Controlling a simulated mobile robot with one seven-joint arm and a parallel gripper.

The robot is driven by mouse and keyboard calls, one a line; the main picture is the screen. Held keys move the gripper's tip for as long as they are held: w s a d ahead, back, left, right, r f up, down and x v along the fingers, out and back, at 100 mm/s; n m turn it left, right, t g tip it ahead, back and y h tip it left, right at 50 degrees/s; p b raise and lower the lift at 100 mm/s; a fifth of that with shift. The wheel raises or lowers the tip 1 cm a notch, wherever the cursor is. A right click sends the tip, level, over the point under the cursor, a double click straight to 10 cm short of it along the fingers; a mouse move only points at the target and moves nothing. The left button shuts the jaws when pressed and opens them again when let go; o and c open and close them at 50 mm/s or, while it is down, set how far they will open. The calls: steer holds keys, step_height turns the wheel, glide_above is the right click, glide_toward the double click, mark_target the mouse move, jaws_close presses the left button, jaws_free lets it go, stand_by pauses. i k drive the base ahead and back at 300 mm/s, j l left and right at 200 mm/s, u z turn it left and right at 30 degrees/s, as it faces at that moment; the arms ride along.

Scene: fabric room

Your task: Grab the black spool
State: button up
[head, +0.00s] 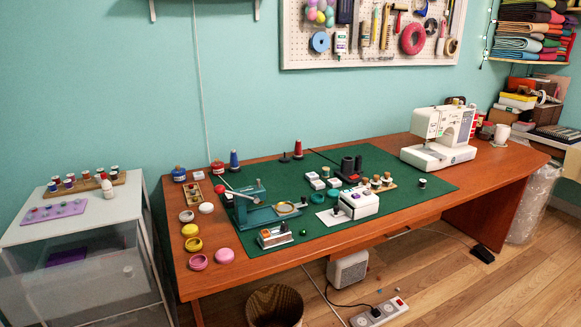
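Several dark things stand on the green cutting mat (400,207) on the wooden table. A small spool with a dark middle and pale ends (422,183) stands upright and alone near the mat's right side. Two black cylinders (348,166) stand together on a dark base near the mat's middle. A small black piece (284,158) sits by the red cone at the back edge. Which of these is the black spool I cannot tell for sure at this size. My gripper does not show in the head view.
A tan rack of spools (381,184) stands left of the lone spool. A white box device (357,203) and a teal press (262,214) occupy the front left of the mat. A white sewing machine (440,136) stands behind right. The mat's right front is clear.

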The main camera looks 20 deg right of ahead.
mark_target(422, 183)
steer(key=z, duration=1.55)
